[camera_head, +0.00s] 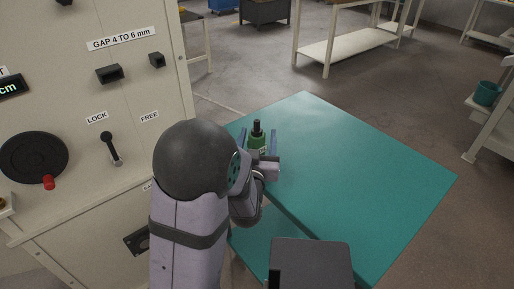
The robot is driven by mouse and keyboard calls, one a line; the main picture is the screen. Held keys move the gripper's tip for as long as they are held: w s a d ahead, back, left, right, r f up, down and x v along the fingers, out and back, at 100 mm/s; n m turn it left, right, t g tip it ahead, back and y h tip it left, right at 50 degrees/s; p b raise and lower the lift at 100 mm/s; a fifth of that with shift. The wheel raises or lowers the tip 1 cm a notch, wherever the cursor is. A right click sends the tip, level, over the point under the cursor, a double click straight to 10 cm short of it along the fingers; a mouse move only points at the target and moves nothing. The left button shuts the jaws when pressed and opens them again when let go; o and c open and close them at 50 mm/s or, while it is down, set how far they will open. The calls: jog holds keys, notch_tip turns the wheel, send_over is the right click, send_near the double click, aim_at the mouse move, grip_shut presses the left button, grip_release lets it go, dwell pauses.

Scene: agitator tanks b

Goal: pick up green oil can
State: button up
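The green oil can (257,143) stands upright on the teal table top, near its left corner. It has a dark cap and neck, and its lower part is hidden behind my gripper and wrist. My gripper (258,139) is at the can, with one bluish finger on its left side and one on its right. The fingers are apart with the can between them. I cannot tell whether they touch it.
The teal table (360,175) is otherwise bare, with free room to the right of the can. A beige control panel (130,90) with knobs, a lever and a black handwheel (34,157) stands close on the left. A pale workbench (345,45) stands behind, across open floor.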

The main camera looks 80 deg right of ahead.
jog(key=shift+d, duration=0.65)
jog(key=c, duration=1.4)
jog(key=shift+o, duration=0.2)
jog(key=shift+r, duration=0.1)
